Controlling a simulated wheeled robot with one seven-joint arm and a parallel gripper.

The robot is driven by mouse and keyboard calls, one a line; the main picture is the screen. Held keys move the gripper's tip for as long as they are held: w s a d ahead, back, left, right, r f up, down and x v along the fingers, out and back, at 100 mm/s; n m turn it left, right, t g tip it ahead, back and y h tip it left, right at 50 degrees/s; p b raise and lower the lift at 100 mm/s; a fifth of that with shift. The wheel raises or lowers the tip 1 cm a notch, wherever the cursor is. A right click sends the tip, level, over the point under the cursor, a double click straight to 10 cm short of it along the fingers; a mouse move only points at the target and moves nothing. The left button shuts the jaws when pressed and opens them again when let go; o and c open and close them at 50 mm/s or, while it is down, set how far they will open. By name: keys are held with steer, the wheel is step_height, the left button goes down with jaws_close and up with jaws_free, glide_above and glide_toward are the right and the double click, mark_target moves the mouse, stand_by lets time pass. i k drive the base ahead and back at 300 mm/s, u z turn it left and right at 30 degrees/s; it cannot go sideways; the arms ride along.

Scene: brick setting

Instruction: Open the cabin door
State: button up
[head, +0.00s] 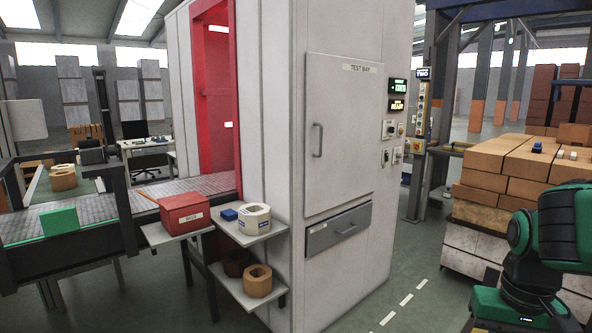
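The white cabin (270,130) stands in the middle of the head view. Its front door (345,190), under a "TEST BAY" label, looks shut and flush with the front. A vertical grey handle (317,140) sits near the door's left edge. Below the door is a grey drawer (338,230) with its own handle, and it looks shut. Part of my green and black arm shows at the lower right, well apart from the door. My gripper is not in view.
Shelves on the cabin's left hold a red box (185,213) and ring-shaped pieces (257,281). A conveyor (190,187) runs into the red opening. Buttons and displays (397,105) are right of the door. A brick stack (505,165) stands at right. Floor before the cabin is clear.

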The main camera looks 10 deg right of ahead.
mark_target(344, 95)
steer(key=z, duration=0.1)
steer(key=i, duration=1.4)
steer(key=z, duration=0.1)
